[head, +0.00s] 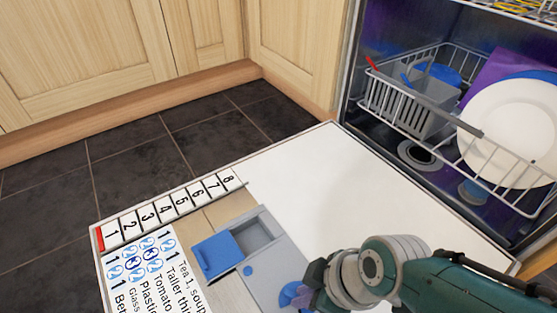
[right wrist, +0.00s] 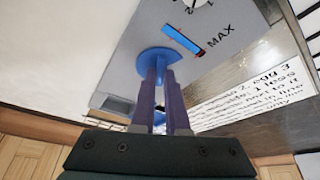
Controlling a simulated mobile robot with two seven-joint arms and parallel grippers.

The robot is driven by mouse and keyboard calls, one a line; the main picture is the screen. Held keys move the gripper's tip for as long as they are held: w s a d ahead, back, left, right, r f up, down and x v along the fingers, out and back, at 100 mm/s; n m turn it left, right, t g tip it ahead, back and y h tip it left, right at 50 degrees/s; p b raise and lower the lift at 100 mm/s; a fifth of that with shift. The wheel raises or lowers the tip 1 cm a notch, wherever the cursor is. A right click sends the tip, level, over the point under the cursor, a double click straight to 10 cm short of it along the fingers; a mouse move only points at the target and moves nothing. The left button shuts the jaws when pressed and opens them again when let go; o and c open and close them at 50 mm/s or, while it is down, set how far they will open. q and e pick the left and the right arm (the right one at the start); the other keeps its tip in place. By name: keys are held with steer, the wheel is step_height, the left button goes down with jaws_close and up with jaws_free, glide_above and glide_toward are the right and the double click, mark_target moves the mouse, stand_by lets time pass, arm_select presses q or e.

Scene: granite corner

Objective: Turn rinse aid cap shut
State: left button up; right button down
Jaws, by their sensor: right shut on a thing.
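The blue rinse aid cap (head: 290,294) is on the grey dispenser unit (head: 268,259) in the open dishwasher door, partly hidden by my right gripper (head: 312,288) in the head view. In the right wrist view the cap (right wrist: 184,41) shows as a blue disc with a raised edge, near a blue strip and the word MAX. My purple right fingers (right wrist: 163,72) are closed on the cap's grip; the exact contact is partly hidden. I cannot tell how far the cap is turned. My left gripper is not in view.
The dispenser's blue sliding lid (head: 217,256) is beside an open grey compartment. The white inner door (head: 325,185) is clear behind it. A wire rack (head: 440,135) with a white plate (head: 510,132) and a grey cutlery basket (head: 430,103) stands inside the dishwasher. Wooden cabinets (head: 85,55) line the back.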

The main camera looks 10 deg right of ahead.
steer(key=m, duration=0.2)
steer(key=shift+s+a+m+t+h+p, duration=0.1)
steer(key=shift+a+m+t+h+p, duration=0.05)
steer(key=shift+m+t+h+p, duration=0.5)
steer(key=shift+m+h, duration=0.35)
steer(key=shift+m, duration=0.9)
steer(key=c, duration=0.9)
jaws_free()
steer(key=shift+r, duration=0.1)
